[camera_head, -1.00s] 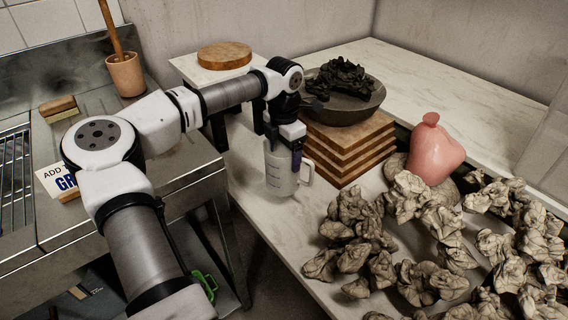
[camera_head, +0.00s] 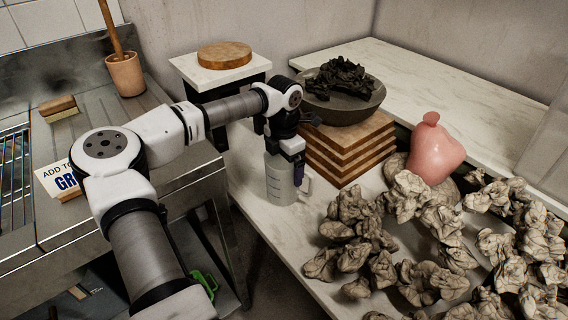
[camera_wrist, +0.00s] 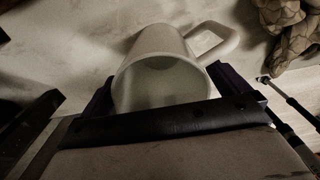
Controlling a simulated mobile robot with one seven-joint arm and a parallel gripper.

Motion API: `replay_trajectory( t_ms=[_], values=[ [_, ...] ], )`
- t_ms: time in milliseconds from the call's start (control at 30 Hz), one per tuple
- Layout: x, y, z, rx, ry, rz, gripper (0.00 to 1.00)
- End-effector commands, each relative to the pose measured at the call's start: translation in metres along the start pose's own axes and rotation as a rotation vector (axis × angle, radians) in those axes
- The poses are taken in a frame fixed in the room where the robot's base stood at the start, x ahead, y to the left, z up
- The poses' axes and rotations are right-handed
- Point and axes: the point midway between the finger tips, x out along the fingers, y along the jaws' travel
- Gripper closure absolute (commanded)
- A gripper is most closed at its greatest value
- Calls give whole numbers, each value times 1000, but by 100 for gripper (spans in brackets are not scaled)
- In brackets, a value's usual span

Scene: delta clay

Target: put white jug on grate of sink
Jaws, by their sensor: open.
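The white jug (camera_head: 279,186) stands upright on the pale marble table, with its handle to the right. In the wrist view the jug (camera_wrist: 166,76) shows its open, empty mouth from above, with its handle toward the upper right. My gripper (camera_head: 288,160) is open at the jug's top, pointing down, with a purple finger on either side of the jug in the wrist view (camera_wrist: 165,92). I cannot tell whether the fingers touch it. The sink's metal grate (camera_head: 14,176) is at the far left, set in the steel counter.
Stacked wooden boards (camera_head: 347,148) bearing a dark bowl (camera_head: 345,108) stand close behind the jug. Crumpled clay lumps (camera_head: 350,235) lie to its right, with a pink vase (camera_head: 434,152) beyond. A brush (camera_head: 58,108), pot (camera_head: 126,75) and sign (camera_head: 62,178) sit on the counter.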

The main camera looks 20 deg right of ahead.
Motion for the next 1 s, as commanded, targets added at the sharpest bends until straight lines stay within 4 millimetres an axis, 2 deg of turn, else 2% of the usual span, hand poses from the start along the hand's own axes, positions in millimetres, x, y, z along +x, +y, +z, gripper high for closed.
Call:
replay_trajectory(
  t_ms=[167, 267, 500, 700, 833, 1000],
  values=[
    [-9, 1, 0, -1, 0, 2, 0],
    [-26, 1, 0, -1, -1, 3, 0],
    [-78, 1, 0, 0, -2, 3, 0],
    [-110, 1, 0, -1, 0, 2, 0],
    [-120, 0, 0, -1, 0, 0, 0],
    [-123, 0, 0, 0, 0, -1, 0]
  ],
)
